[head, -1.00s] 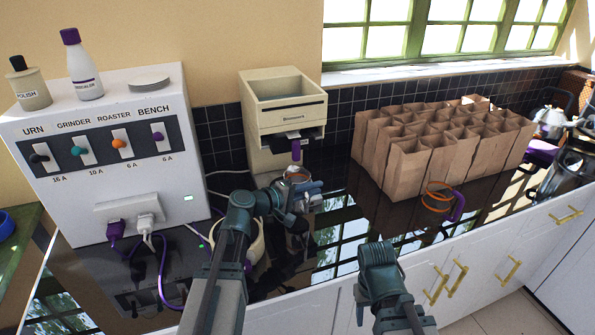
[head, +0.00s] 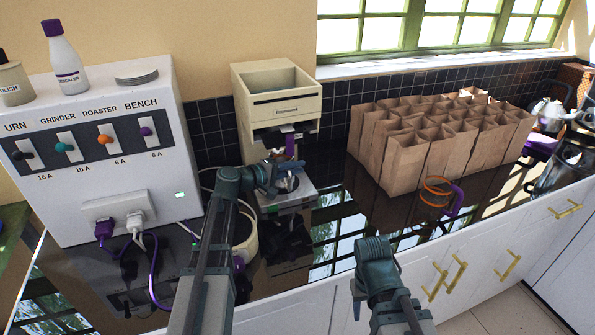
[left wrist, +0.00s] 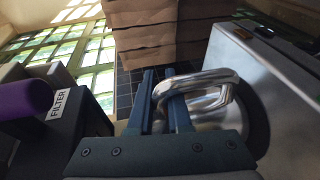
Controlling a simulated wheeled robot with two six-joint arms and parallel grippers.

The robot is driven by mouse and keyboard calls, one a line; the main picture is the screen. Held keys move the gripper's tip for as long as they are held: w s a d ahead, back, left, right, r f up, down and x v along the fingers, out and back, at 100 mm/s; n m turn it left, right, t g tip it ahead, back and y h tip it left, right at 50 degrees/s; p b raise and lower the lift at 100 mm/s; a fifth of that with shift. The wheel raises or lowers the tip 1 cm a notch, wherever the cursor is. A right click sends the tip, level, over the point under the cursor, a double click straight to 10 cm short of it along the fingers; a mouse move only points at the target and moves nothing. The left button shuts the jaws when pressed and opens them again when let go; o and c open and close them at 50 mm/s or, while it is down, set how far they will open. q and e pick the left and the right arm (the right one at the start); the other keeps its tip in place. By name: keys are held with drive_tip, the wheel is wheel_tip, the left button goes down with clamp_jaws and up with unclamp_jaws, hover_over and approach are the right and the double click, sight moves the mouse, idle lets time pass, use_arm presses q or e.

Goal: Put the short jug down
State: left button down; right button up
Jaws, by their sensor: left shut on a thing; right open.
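The short jug (left wrist: 240,120) is shiny metal. Its looped handle (left wrist: 215,78) shows in the left wrist view, with my left gripper (left wrist: 162,80) shut on it. In the head view the left gripper (head: 283,174) is in front of the cream machine, above its pale grey base plate (head: 299,202). The jug is mostly hidden there by the gripper, and I cannot tell whether its base touches the plate. My right gripper (head: 373,246) is open and empty near the counter's front edge.
The cream machine (head: 277,105) has a purple part (head: 290,146) just above the gripper. A white switch box (head: 100,170) with cables stands left. Brown paper bags (head: 420,150) fill the right back, with an orange-ringed, purple-handled vessel (head: 437,193) before them. Dark counter (head: 335,215) lies clear between.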

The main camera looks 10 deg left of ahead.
use_arm(q)
drive_tip(key=shift+a, duration=0.2)
drive_tip(key=shift+d+f, duration=0.1)
drive_tip(key=shift+f, duration=0.1)
drive_tip(key=c, duration=0.9)
unclamp_jaws()
drive_tip(key=shift+o, duration=0.2)
drive_tip(key=shift+r, duration=0.2)
drive_tip(key=shift+s+a+r, duration=0.2)
drive_tip(key=shift+s+a, duration=0.05)
drive_tip(key=shift+s, duration=0.05)
drive_tip(key=p+v, duration=0.2)
drive_tip(key=v, duration=0.9)
drive_tip(key=shift+a, duration=0.15)
drive_tip(key=shift+f, duration=0.1)
